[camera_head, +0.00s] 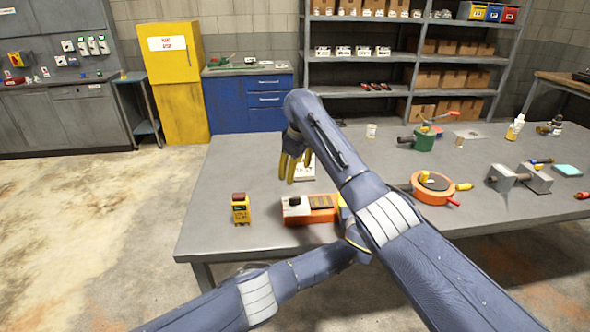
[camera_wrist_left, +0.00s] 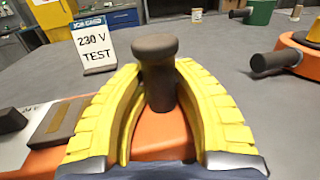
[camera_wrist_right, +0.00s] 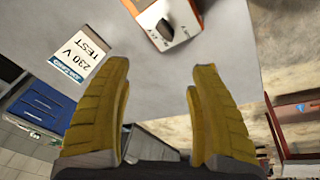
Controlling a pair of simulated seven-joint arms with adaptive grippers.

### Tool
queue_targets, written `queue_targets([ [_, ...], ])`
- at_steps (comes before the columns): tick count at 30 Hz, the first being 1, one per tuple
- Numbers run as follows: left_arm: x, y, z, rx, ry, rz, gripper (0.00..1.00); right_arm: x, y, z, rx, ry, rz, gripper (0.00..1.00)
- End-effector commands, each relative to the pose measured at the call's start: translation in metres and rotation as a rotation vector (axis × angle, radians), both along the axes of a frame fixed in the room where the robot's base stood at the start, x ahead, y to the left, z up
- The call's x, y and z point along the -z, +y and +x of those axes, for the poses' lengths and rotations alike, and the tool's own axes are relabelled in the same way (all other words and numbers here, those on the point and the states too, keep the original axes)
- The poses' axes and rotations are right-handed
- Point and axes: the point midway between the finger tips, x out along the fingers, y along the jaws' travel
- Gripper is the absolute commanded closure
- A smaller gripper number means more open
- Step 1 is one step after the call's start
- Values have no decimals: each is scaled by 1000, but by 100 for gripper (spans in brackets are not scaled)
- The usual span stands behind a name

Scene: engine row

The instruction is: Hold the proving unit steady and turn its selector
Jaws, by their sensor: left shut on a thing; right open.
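The proving unit (camera_head: 318,215), an orange box with a white end, lies near the front edge of the table. Its dark selector (camera_head: 294,201) sits on the white end; it shows in the right wrist view (camera_wrist_right: 166,28) beyond the fingertips. My left gripper (camera_wrist_left: 158,95) is shut on the unit's dark upright handle, above its orange end; in the head view my right arm mostly hides it. My right gripper (camera_head: 295,168) is open and empty, pointing down above the table behind the selector, apart from the unit.
A white job card (camera_wrist_left: 95,45) reading "230 V TEST" stands behind the unit. A yellow tester (camera_head: 240,208) stands to its left. An orange round device (camera_head: 435,187), a green pot (camera_head: 423,138) and grey metal blocks (camera_head: 520,178) are to the right.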

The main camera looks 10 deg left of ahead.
Motion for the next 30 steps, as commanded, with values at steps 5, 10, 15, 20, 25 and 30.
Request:
queue_targets([
  [5,0,0,0,-1,0,0,100,0,0,0,1,0,0,39],
  [10,0,1,0,-1,0,0,100,2,0,0,2,3,0,47],
  [15,0,0,0,-1,0,0,100,30,-5,-7,3,31,2,52],
  [20,0,0,0,-1,0,0,100,48,-9,-17,108,15,42,52],
  [25,0,0,0,0,1,0,100,46,-12,-23,310,-5,107,52],
  [30,0,0,0,0,1,0,100,33,-13,-25,484,-25,170,52],
])
